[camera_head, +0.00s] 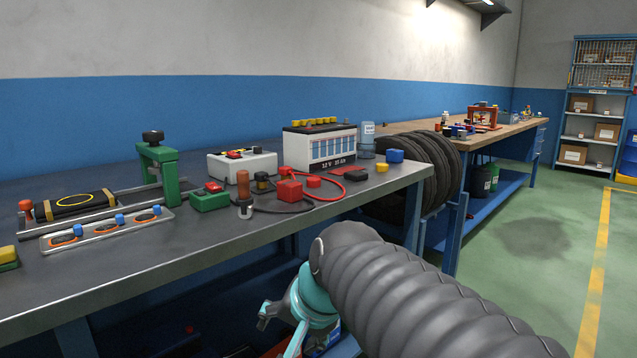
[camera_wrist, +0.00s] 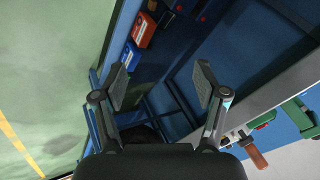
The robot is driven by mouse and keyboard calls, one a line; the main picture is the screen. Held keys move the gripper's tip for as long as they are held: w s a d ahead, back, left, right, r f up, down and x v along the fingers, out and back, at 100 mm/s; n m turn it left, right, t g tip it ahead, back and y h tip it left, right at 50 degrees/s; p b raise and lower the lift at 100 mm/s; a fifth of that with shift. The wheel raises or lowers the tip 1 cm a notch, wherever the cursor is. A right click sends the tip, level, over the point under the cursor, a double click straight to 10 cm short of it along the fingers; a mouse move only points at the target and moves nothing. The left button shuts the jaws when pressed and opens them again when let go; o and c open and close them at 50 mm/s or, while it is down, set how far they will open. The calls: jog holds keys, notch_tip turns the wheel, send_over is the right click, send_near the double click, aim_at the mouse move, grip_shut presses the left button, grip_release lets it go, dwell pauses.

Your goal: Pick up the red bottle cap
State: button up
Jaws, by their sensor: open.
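A small, low red piece that looks like the red bottle cap (camera_head: 313,181) lies on the grey metal workbench (camera_head: 215,246), just right of a red clamp block (camera_head: 289,190) and in front of the white battery (camera_head: 319,148). It is too small to be sure of its shape. I cannot make it out in the wrist view. My gripper (camera_head: 279,330) is below the bench top, in front of the bench's near edge, well apart from the cap. In the wrist view my gripper (camera_wrist: 161,84) has its two fingers spread wide with nothing between them.
A yellow cap-like piece (camera_head: 382,168) and a blue block (camera_head: 395,156) stand near the bench's right end. Tyres (camera_head: 432,175) stand beyond the bench.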

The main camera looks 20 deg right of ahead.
jog(key=w+d+r+m+t, duration=0.1)
jog(key=w+d+r+m, duration=0.35)
jog(key=w+m, duration=0.35)
jog(key=m+t+y, duration=0.1)
jog(key=m+t, duration=0.5)
jog(key=m, duration=1.2)
send_near(316, 179)
jog(key=x, duration=0.9)
jog(key=shift+w+a+f, duration=0.2)
jog(key=c, duration=0.8)
